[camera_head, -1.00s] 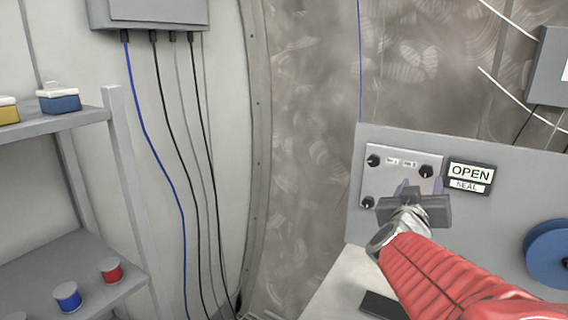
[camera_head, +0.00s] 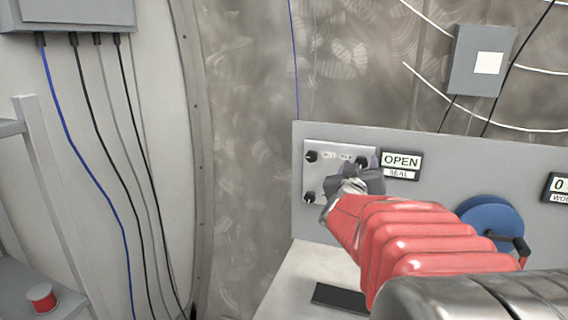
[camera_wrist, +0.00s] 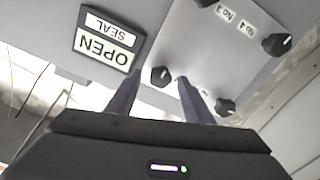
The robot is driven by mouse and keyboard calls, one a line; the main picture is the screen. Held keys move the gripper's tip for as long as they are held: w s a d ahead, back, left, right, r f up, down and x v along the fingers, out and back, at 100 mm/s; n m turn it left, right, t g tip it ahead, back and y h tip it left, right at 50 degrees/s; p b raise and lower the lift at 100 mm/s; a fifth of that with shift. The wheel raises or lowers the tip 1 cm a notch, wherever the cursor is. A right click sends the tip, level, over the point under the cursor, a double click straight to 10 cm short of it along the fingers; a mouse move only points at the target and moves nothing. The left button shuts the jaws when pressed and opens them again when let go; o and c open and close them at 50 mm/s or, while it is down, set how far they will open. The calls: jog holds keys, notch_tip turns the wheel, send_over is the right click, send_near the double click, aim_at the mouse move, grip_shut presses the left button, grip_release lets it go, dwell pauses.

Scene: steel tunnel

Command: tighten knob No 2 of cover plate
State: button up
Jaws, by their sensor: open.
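The cover plate (camera_head: 326,178) is a light panel on the grey console, with dark knobs at its corners. Its upper-right knob (camera_head: 361,160), beside the OPEN sign, appears to be No 2; the labels are small in the head view. My gripper (camera_head: 366,168) is in front of that side of the plate and hides the lower-right corner. In the wrist view, my two purple fingers (camera_wrist: 159,82) are apart, with this knob (camera_wrist: 160,75) in the gap between their tips. I cannot tell whether they touch it. Its white pointer mark shows.
The OPEN/SEAL sign (camera_head: 401,165) is close to the right of my gripper. Other knobs are at upper left (camera_head: 311,156) and lower left (camera_head: 308,197). A blue wheel with a handle (camera_head: 492,222) is farther right. A shelf with a red spool (camera_head: 42,298) is at far left.

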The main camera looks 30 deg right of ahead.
jog(key=shift+c, duration=0.5)
jog(key=c, duration=0.9)
jog(key=shift+a, duration=0.15)
jog(key=shift+c, duration=0.2)
